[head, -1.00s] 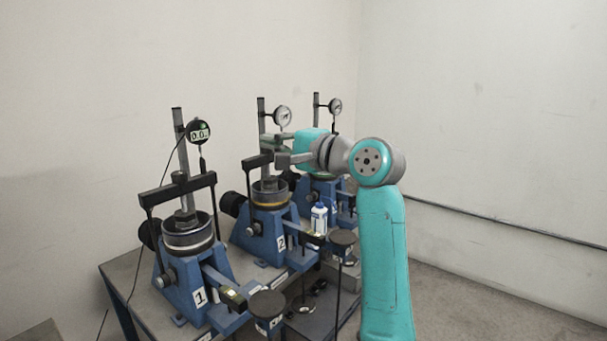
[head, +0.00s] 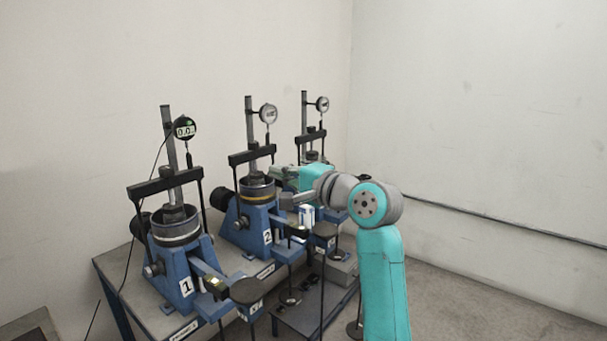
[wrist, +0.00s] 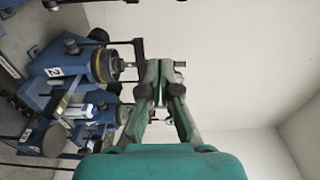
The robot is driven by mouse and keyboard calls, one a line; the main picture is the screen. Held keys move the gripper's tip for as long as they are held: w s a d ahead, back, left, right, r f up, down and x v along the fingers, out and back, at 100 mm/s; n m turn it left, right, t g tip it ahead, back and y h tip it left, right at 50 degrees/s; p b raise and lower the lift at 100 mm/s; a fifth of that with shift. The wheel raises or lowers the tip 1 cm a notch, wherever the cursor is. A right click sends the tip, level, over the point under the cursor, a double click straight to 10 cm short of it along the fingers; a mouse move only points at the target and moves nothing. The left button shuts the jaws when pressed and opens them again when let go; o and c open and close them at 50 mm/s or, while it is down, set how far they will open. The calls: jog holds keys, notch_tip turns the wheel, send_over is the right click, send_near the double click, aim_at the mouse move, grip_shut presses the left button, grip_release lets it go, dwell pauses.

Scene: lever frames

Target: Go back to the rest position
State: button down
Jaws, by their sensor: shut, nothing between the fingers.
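My gripper (wrist: 160,70) is shut and empty, its green fingers close together in the wrist view. In the head view its teal body (head: 314,182) is right of machine 2, in front of machine 3, and the fingers are hard to make out. Blue lever machine 1 (head: 180,272) with a digital gauge (head: 185,128) stands nearest. Blue lever machine 2 (head: 246,232) stands behind it and also shows at the left of the wrist view (wrist: 62,64). Machine 3, with a dial gauge (head: 322,104), is partly hidden by my arm.
The machines stand on a grey table (head: 130,282). A white and blue bottle (head: 308,215) stands just below my gripper in the head view. Round weight hangers (head: 247,291) stick out in front of the machines. Bare floor (head: 470,285) lies open at the right, before plain walls.

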jog(key=s+d+f+t+h, duration=0.1)
jog(key=d+f, duration=0.1)
jog(key=f, duration=0.6)
jog(key=s+d+f+t+h, duration=0.1)
jog(key=d+f+h, duration=0.1)
jog(key=f, duration=0.6)
jog(key=s+d+f+t+h, duration=0.1)
jog(key=s+d+f+h, duration=0.2)
jog(key=s+d+f, duration=0.55)
jog(key=s+d+f+h, duration=0.3)
jog(key=s+f, duration=0.7)
jog(key=f, duration=0.8)
jog(key=s+d+f+n+h, duration=0.1)
jog(key=s+d+n, duration=0.1)
jog(key=s, duration=0.8)
jog(key=s+d+f+n+h, duration=0.1)
jog(key=s+d+f+h, duration=0.15)
jog(key=s, duration=0.75)
jog(key=s+d+f+n, duration=0.1)
jog(key=s+d+n, duration=0.15)
jog(key=s, duration=0.75)
jog(key=s+r+n, duration=0.2)
jog(key=s+r, duration=0.3)
jog(key=s, duration=0.5)
jog(key=shift+s+d+r+n+h, duration=0.15)
jog(key=shift+d+r+n+h, duration=0.2)
jog(key=shift+d+r+h, duration=0.1)
